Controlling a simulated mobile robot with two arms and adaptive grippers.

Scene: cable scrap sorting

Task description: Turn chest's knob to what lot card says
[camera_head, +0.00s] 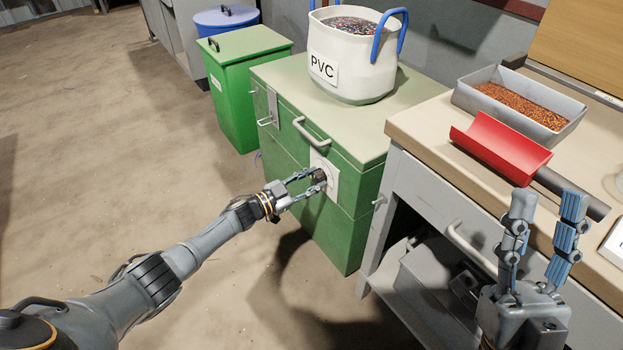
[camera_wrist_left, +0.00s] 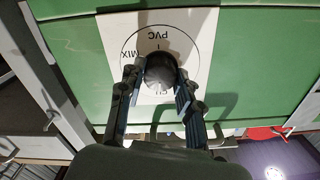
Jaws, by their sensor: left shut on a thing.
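The green chest (camera_head: 290,185) stands left of the workbench. A white dial plate (camera_head: 332,183) is on its front. In the left wrist view the plate (camera_wrist_left: 205,45) shows a ring with the words PVC and MIX, upside down, and a short mark by PVC. My left gripper (camera_head: 318,181) is shut on the dark round knob (camera_wrist_left: 160,70), one finger on each side. Which way the knob points I cannot tell. My right gripper (camera_head: 546,205) is open and empty above the bench front. No readable lot card shows.
A white bag (camera_head: 350,62) marked PVC stands on the chest lid. The bench holds a grey tray (camera_head: 560,130) of copper granules and a red scoop (camera_head: 500,145). A partly cut-off white item (camera_head: 615,245) is at the right edge. Open floor lies left.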

